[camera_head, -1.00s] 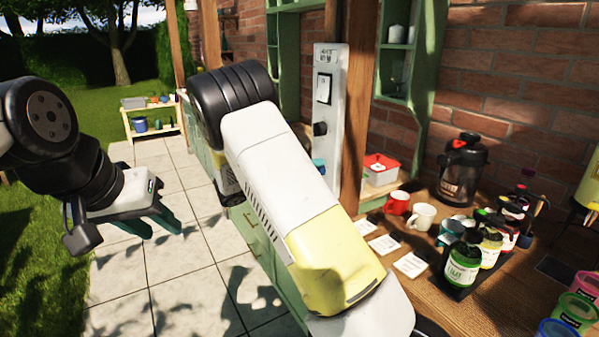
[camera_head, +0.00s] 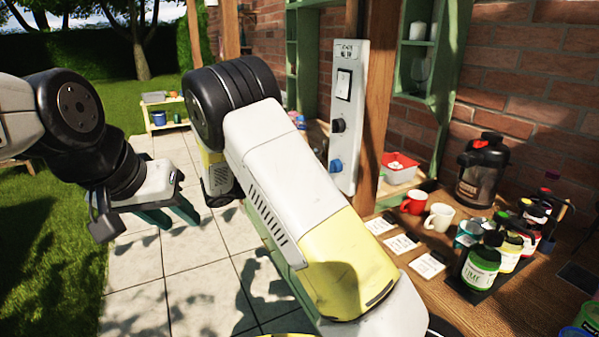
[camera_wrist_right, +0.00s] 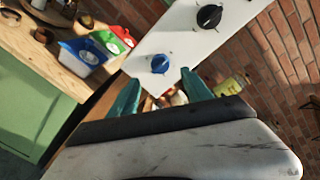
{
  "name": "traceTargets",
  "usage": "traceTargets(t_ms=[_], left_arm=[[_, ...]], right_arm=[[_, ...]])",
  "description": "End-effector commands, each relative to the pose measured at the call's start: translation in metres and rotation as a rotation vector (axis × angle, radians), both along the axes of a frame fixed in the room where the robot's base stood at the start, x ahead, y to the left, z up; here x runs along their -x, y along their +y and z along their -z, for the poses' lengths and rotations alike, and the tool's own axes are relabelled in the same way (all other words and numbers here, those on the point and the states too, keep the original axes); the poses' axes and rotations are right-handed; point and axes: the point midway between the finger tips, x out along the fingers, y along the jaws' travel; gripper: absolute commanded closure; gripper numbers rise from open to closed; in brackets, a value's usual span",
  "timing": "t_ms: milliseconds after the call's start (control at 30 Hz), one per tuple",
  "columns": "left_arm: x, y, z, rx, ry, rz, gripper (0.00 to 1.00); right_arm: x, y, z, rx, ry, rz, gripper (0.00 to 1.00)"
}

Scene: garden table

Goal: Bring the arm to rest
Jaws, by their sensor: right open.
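My right arm, white and yellow with a black joint, fills the middle of the head view and hides its own gripper there. In the right wrist view my right gripper (camera_wrist_right: 158,90) has two teal fingers apart with nothing held between them. Beyond the fingers is a white panel (camera_wrist_right: 183,42) with a blue knob (camera_wrist_right: 159,64) and a black knob (camera_wrist_right: 209,16). The fingertips look close to the blue knob, but I cannot tell whether they touch. My left gripper (camera_head: 168,213) hangs over the paving at the left of the head view, teal fingers apart and empty.
The wooden counter (camera_head: 390,260) at the right carries a red mug (camera_head: 413,203), a white mug (camera_head: 438,217), white cards, several bottles and a black urn (camera_head: 482,170). A wooden post (camera_head: 377,90) stands beside the panel. The paving at left is clear.

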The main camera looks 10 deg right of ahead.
Motion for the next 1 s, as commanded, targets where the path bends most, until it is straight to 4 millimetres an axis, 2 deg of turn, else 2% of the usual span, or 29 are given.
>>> traceTargets(t_ms=[133,233,400,533,733,1000], left_arm=[[0.0,0.0,0.0,0.0,0.0,0.0,0.64],[0.0,0.0,0.0,0.0,0.0,0.0,0.64],[0.0,0.0,0.0,0.0,0.0,0.0,0.64],[0.0,0.0,0.0,0.0,0.0,0.0,0.64],[0.0,0.0,0.0,0.0,0.0,0.0,0.64],[0.0,0.0,0.0,0.0,0.0,0.0,0.64]], right_arm=[[0.005,-0.009,-0.001,-0.047,-0.02,0.027,0.42],[0.021,-0.031,-0.003,-0.181,-0.085,0.099,0.42],[0.073,-0.073,-0.003,-0.551,-0.307,0.341,0.42],[0.118,-0.089,-0.004,-0.823,-0.515,0.566,0.42],[0.181,-0.088,-0.016,-1.178,-0.859,0.949,0.42],[0.25,-0.062,-0.047,-1.538,-1.338,1.529,0.42]])
